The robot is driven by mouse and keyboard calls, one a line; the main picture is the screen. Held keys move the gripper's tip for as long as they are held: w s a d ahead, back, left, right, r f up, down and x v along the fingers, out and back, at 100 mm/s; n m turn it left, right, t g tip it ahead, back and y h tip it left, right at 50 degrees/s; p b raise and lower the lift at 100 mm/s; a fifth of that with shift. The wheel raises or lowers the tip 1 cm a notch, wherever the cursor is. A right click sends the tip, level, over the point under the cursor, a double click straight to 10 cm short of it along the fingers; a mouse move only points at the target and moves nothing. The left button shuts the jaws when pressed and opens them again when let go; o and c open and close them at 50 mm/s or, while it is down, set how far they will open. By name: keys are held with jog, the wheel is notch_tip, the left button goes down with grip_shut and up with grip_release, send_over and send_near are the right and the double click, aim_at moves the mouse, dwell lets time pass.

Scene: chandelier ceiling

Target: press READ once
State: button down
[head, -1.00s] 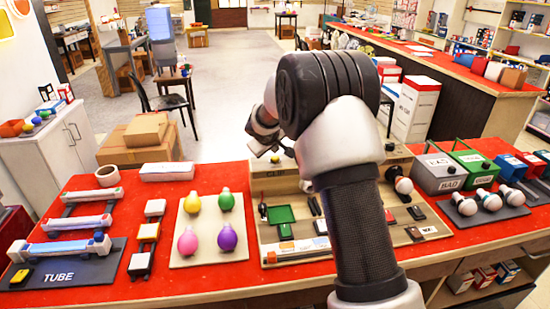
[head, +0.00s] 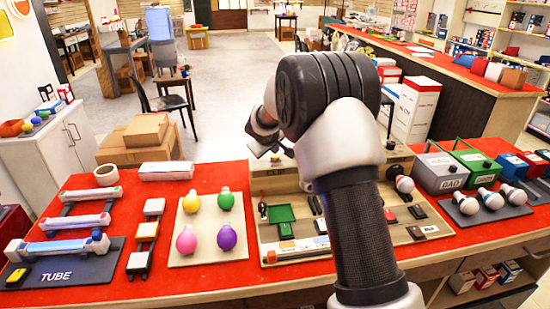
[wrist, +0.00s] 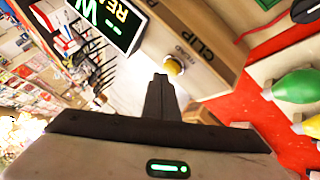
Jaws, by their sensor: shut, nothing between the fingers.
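In the wrist view, a round yellow button (wrist: 173,66) sits on the wooden face of a box (wrist: 205,45). Small lettering, probably READ, is beside it, and CLIP is printed larger nearby. My gripper (wrist: 160,80) is shut and empty, its tips just short of the button in the picture; I cannot tell whether they touch it. A dark display (wrist: 108,22) with green lettering, partly cut off, is at the upper left. In the head view, my gripper (head: 266,148) is over the back of the wooden board (head: 395,238), and my arm hides part of it.
The board stands on a red-topped table (head: 215,275). A mat with several coloured bulbs (head: 226,238) lies to its left, then a tube holder (head: 70,248). Grey (head: 440,172) and green (head: 478,165) boxes and white bulbs (head: 466,203) are at the right.

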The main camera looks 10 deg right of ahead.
aim_at(274, 158)
jog(key=shift+f+b, duration=0.45)
jog(key=shift+b, duration=0.15)
dwell(0.6)
dwell(0.3)
jog(key=shift+r+p, duration=0.5)
jog(key=shift+r, duration=0.35)
jog(key=shift+r+p, duration=1.75)
jog(key=shift+r, duration=0.85)
